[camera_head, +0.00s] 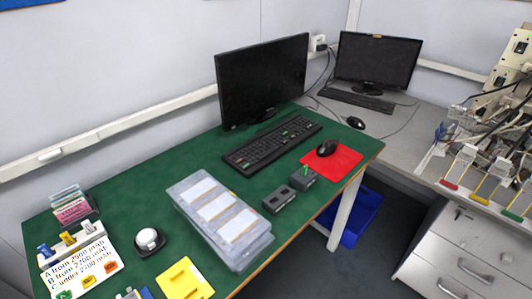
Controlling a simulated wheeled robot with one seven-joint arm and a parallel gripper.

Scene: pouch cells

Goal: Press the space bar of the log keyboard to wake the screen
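A black keyboard (271,144) lies on the green table, in front of a large black monitor (263,80) whose screen is dark. Its long near edge faces the lower right, and the space bar is too small to make out. A second black keyboard (355,100) lies on the grey bench at the back right, below another dark monitor (376,60). No label shows which one is the log keyboard. My gripper is not in this view, and nothing covers either keyboard.
A black mouse (327,148) sits on a red pad (332,162) right of the nearer keyboard. Grey blocks (279,199) and a clear lidded case (219,220) lie nearer. Another mouse (355,123) is on the bench.

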